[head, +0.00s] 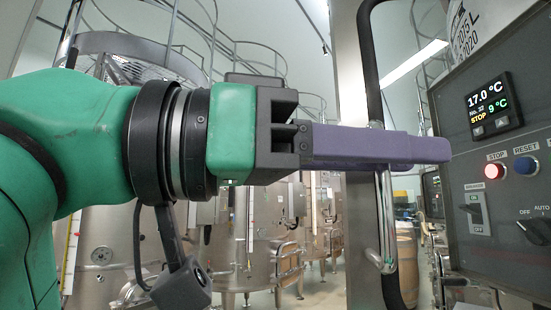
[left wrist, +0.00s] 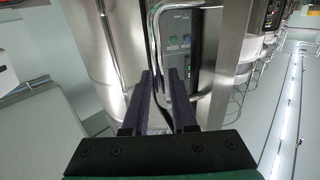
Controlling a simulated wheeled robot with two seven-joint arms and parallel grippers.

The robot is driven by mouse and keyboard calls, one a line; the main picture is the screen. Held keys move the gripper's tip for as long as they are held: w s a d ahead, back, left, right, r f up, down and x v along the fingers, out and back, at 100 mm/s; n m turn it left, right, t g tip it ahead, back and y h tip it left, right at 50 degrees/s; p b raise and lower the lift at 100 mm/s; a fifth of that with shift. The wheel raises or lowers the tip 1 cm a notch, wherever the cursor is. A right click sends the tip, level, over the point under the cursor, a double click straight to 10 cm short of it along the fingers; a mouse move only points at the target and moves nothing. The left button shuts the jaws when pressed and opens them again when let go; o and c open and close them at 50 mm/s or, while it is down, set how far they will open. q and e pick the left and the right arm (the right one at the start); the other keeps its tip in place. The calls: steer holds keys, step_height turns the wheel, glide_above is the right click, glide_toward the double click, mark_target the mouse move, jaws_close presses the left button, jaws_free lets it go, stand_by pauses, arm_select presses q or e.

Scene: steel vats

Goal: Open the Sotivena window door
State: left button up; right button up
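My left gripper (head: 435,150) reaches in from the left with its purple fingers level. Its fingers cross the upper part of a bent steel bar handle (head: 387,225). In the left wrist view my left gripper (left wrist: 161,78) has its two fingers apart, with a gap between them. The steel handle (left wrist: 158,40) shows there just beyond and between the fingertips. I cannot tell whether a finger touches it. The handle is next to a steel panel with a dark edge strip (head: 368,50), perhaps the window door. No Sotivena name is readable. My right gripper is not in view.
A grey control box (head: 505,175) with a lit display (head: 487,104), buttons and switches stands close at the right. Steel vats (head: 265,240) with railings fill the background. A wooden barrel (head: 407,260) shows behind the handle.

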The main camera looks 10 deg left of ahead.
arm_select(q)
steer(key=b+v, duration=0.3)
steer(key=v, duration=0.9)
steer(key=shift+s+a, duration=0.15)
steer(key=shift+s, duration=0.05)
steer(key=shift+w, duration=0.1)
